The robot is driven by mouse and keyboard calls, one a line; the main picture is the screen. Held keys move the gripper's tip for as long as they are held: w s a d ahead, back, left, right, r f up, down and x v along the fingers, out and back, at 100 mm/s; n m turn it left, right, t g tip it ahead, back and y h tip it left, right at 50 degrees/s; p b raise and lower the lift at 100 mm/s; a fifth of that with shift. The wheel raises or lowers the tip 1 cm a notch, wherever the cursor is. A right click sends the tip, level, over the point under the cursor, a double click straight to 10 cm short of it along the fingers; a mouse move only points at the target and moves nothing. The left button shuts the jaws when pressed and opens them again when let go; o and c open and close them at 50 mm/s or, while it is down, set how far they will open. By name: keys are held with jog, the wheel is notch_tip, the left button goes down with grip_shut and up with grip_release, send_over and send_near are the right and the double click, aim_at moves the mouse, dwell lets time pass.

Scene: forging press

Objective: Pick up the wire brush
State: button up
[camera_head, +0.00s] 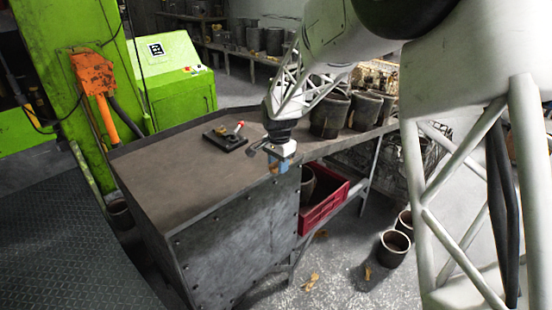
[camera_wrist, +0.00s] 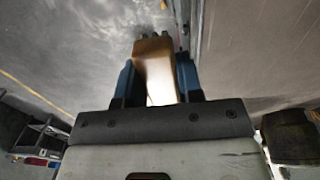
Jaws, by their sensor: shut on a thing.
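The wire brush (camera_wrist: 154,60) shows in the wrist view as a tan, wood-coloured block with small dark bits at its far end. It sits between the two blue fingers of my gripper (camera_wrist: 158,72), which is shut on it. In the head view my gripper (camera_head: 281,165) is at the right front corner of the dark metal-topped table (camera_head: 180,178), with its fingers pointing down. The brush is too small and too covered by the gripper to make out clearly there.
A dark fixture with a red-knobbed lever (camera_head: 228,137) lies on the table, left of my gripper. A red crate (camera_head: 325,207) sits on the low shelf at right. Dark pots (camera_head: 330,113) stand on the bench behind. The table's left part is clear.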

jog(key=shift+s+d+r, duration=0.1)
jog(key=shift+s+d, duration=0.05)
jog(key=shift+s, duration=0.45)
jog(key=shift+s+d+r, duration=0.1)
jog(key=shift+s+d, duration=0.05)
jog(key=shift+s, duration=0.45)
jog(key=o, duration=0.4)
jog(key=shift+c, duration=1.4)
jog(key=shift+w+a, duration=0.35)
jog(key=shift+w, duration=0.2)
jog(key=w+a+r+n, duration=0.1)
jog(key=w+a, duration=0.6)
jog(key=w, duration=0.2)
jog(key=w+a+r+n, duration=0.1)
jog(key=w+a+r, duration=0.1)
jog(key=w+a, duration=0.6)
jog(key=w+a+r+n, duration=0.1)
jog(key=w+a, duration=0.7)
jog(key=w, duration=0.3)
jog(key=shift+w+a+r+n, duration=0.1)
jog(key=shift+a+r+n, duration=0.1)
jog(key=shift+n, duration=0.2)
jog(key=shift+w+a, duration=0.45)
jog(key=shift+a, duration=0.2)
